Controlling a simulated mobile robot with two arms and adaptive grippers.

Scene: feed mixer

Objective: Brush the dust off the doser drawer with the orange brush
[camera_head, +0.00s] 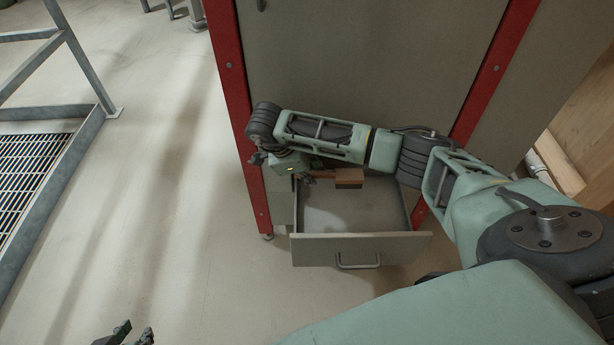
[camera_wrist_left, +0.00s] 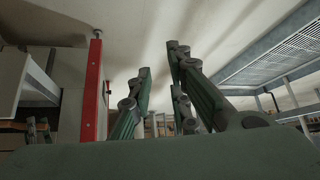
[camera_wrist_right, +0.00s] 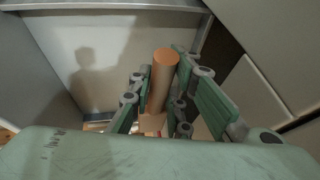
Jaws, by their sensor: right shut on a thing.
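The doser drawer (camera_head: 360,248) is pulled out of the grey cabinet, with its handle toward me. Its floor is pale; I cannot make out dust on it clearly. My right gripper (camera_head: 308,178) reaches over the drawer's back left part and is shut on the orange brush (camera_head: 348,178). In the right wrist view the brush's round handle (camera_wrist_right: 162,78) stands between the fingers (camera_wrist_right: 160,100); its bristles are hidden. I cannot tell whether the brush touches the drawer. My left gripper (camera_head: 125,336) is at the bottom left, away from the drawer. Its fingers (camera_wrist_left: 160,75) are apart and empty.
The cabinet (camera_head: 370,65) has red corner posts (camera_head: 232,90) beside the drawer. A metal frame with a grating (camera_head: 30,160) stands at the left. The floor (camera_head: 180,200) between them is clear. Wooden boards (camera_head: 590,140) are at the right.

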